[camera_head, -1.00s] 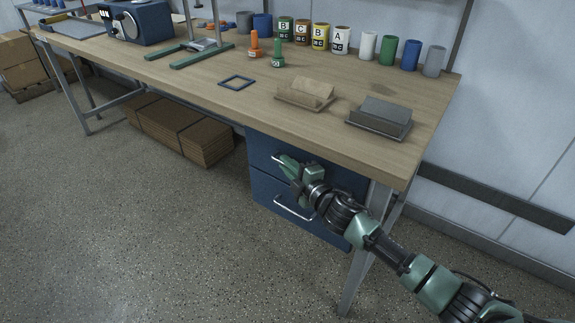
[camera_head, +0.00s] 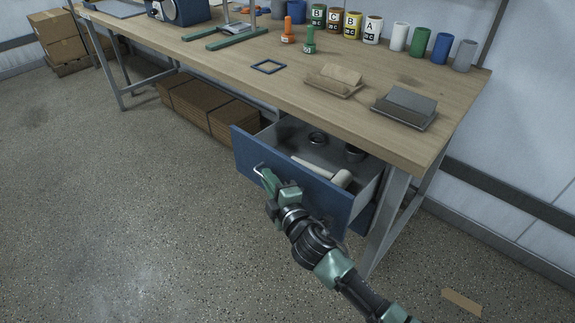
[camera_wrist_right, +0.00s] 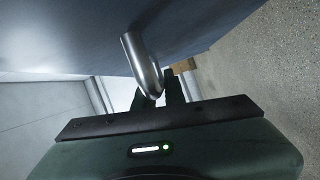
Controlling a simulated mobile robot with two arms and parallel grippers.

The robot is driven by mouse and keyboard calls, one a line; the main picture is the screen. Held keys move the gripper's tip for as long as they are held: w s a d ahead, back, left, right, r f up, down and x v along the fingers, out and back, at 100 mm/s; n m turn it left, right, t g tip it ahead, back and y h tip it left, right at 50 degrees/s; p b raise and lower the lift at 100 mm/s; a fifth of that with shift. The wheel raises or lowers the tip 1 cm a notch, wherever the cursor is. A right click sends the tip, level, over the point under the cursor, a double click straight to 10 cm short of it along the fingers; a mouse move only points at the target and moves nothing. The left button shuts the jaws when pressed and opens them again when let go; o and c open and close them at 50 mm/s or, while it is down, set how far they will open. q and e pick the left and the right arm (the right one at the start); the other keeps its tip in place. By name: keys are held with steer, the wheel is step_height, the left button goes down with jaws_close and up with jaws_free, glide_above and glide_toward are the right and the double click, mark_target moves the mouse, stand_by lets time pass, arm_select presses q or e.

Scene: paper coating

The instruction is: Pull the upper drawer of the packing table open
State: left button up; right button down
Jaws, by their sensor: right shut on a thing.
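The upper drawer (camera_head: 290,180) of the packing table (camera_head: 428,157) is blue and stands pulled well out from under the tabletop. Inside it I see a pale roller-like tool (camera_head: 320,170) and dark round items (camera_head: 317,138). My right gripper (camera_head: 266,178) is at the drawer's front, shut on its metal handle (camera_head: 258,171). In the right wrist view the handle (camera_wrist_right: 141,62) runs down between the fingers (camera_wrist_right: 160,97). The lower drawer is mostly hidden behind the upper one and my arm. My left gripper is not in view.
The tabletop carries a grey block on a tray (camera_head: 405,107), a tan block on a tray (camera_head: 335,80), a small blue frame (camera_head: 268,67) and several cans at the back. Flat cardboard (camera_head: 207,105) lies under the table. The floor in front is clear.

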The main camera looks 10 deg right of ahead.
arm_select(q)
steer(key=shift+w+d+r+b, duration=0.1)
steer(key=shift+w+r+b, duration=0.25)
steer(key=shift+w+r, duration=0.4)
arm_select(e)
steer(key=s+a, duration=0.6)
steer(key=a, duration=0.2)
steer(key=shift+s+a, duration=0.2)
steer(key=shift+s, duration=0.1)
steer(key=c, duration=1.5)
jaws_free()
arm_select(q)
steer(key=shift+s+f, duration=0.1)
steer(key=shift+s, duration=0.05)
